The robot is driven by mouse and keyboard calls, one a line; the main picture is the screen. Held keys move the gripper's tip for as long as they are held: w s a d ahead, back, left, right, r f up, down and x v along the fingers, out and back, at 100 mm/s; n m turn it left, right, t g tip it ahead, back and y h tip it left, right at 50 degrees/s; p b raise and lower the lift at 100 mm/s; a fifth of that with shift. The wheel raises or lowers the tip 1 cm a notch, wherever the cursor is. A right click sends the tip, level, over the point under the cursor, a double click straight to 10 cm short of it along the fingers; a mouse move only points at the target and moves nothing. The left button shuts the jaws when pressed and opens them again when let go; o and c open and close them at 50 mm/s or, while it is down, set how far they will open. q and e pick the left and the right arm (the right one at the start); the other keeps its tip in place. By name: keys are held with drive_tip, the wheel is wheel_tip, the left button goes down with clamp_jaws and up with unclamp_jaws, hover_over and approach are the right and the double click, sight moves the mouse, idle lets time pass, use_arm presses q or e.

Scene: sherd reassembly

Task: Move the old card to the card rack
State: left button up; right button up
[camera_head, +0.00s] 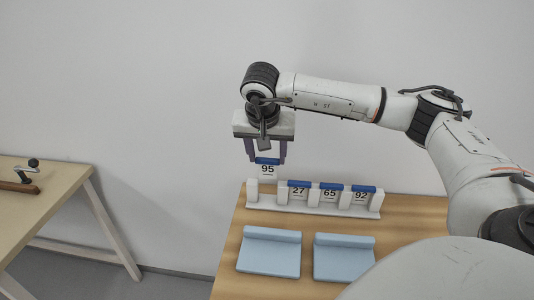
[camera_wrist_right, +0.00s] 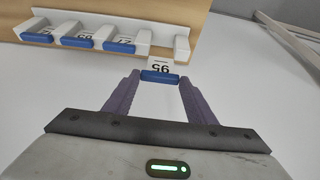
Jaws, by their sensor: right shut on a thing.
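My right gripper (camera_head: 266,158) is shut on the blue top edge of a white card marked 95 (camera_head: 267,168). It holds the card upright above the left end of the white card rack (camera_head: 312,207), apart from it. In the right wrist view the card (camera_wrist_right: 160,70) hangs between the two purple fingers. The rack holds cards marked 27 (camera_head: 298,191), 65 (camera_head: 329,194) and 92 (camera_head: 361,195). Its leftmost slot, below card 95, is empty. No label shows which card is the old one. My left gripper is not in view.
The rack stands at the back of a wooden table (camera_head: 228,285). Two light blue holders (camera_head: 268,258) (camera_head: 344,263) lie in front of it, with no cards on them. Another table (camera_head: 50,200) at the left bears a small brown tool-like object (camera_head: 22,180).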

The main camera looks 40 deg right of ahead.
sight(268, 177)
idle(0.5)
drive_tip(key=shift+f, duration=0.1)
drive_tip(key=shift+f+b, duration=0.4)
drive_tip(key=shift+f, duration=0.1)
drive_tip(key=shift+f+b, duration=0.4)
drive_tip(key=shift+f, duration=0.25)
drive_tip(key=shift+f+b, duration=0.5)
drive_tip(key=shift+f, duration=0.35)
drive_tip(key=shift+f, duration=0.1)
drive_tip(key=shift+f+b, duration=0.85)
drive_tip(key=shift+f, duration=0.3)
